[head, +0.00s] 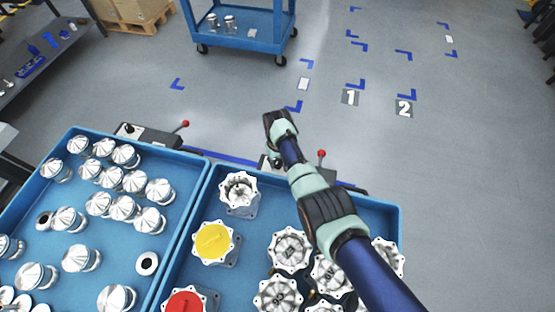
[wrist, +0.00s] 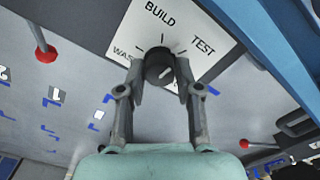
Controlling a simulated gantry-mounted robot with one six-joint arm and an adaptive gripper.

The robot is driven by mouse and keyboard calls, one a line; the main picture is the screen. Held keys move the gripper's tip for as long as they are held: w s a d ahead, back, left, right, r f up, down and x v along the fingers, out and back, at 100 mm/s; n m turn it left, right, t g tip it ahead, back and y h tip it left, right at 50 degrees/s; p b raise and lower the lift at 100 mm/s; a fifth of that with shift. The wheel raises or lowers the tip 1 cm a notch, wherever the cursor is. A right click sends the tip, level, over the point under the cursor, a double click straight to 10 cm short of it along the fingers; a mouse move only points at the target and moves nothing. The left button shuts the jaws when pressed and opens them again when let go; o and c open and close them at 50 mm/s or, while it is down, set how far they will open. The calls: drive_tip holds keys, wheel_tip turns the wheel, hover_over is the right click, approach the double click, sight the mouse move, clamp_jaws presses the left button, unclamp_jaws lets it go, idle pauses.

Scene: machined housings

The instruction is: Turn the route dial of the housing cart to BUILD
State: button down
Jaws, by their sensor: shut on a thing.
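The route dial is a small dark round knob (wrist: 158,62) on a white label plate (wrist: 185,22) in the wrist view. The plate reads BUILD at the top, TEST at the right and WASH at the left, partly covered. A short pale mark shows on the knob's face toward its lower right; I cannot tell surely which word it indicates. My gripper (wrist: 160,72) is shut on the knob, one finger on each side. In the head view, my gripper (head: 276,128) is over the far edge of the housing cart (head: 385,205), and my arm hides the dial.
The housing cart holds several silver housings, one with a yellow cover (head: 213,242) and one with a red cover (head: 186,302). A red-knobbed lever (head: 322,154) stands near my gripper. A tray of silver parts (head: 190,165) is at left. Another blue cart (head: 240,42) stands beyond open floor.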

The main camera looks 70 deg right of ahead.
sight(277, 162)
drive_tip(key=n, duration=0.3)
drive_tip(key=shift+n, duration=2.1)
drive_tip(key=c, duration=0.8)
unclamp_jaws()
drive_tip(key=shift+o, duration=0.2)
wheel_tip(277, 162, up, 12)
